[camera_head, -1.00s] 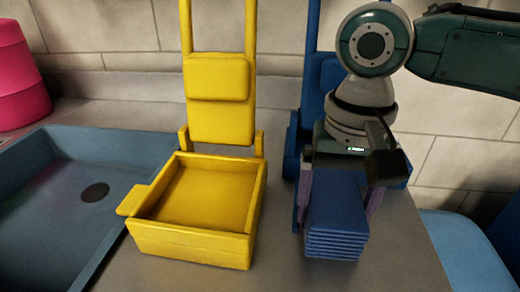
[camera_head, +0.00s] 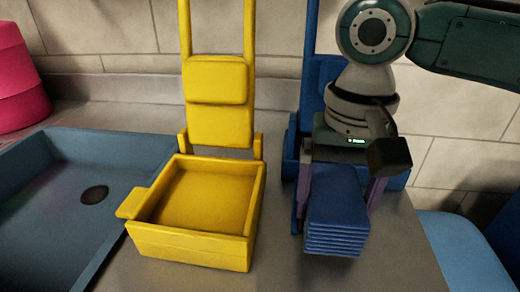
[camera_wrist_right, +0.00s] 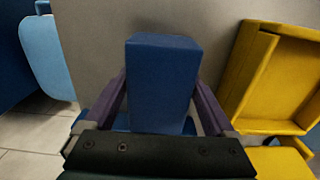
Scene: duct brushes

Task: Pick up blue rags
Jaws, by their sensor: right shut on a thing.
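The blue rags (camera_head: 335,212) form a neat stack at the right of the counter, in front of a blue holder. My right gripper (camera_head: 338,205) reaches down from above with one finger on each side of the stack and is shut on it. In the right wrist view the stack (camera_wrist_right: 162,82) stands between the two purple fingers of the gripper (camera_wrist_right: 162,95). I cannot tell whether the stack's underside touches the counter. My left gripper is not in view.
A yellow tray with a tall back (camera_head: 196,205) stands left of the rags and looks empty. A blue-grey sink (camera_head: 60,210) is at the far left, with a pink container (camera_head: 20,85) behind it. The blue holder (camera_head: 318,85) stands behind the gripper. Counter (camera_head: 290,262) between tray and rags is bare.

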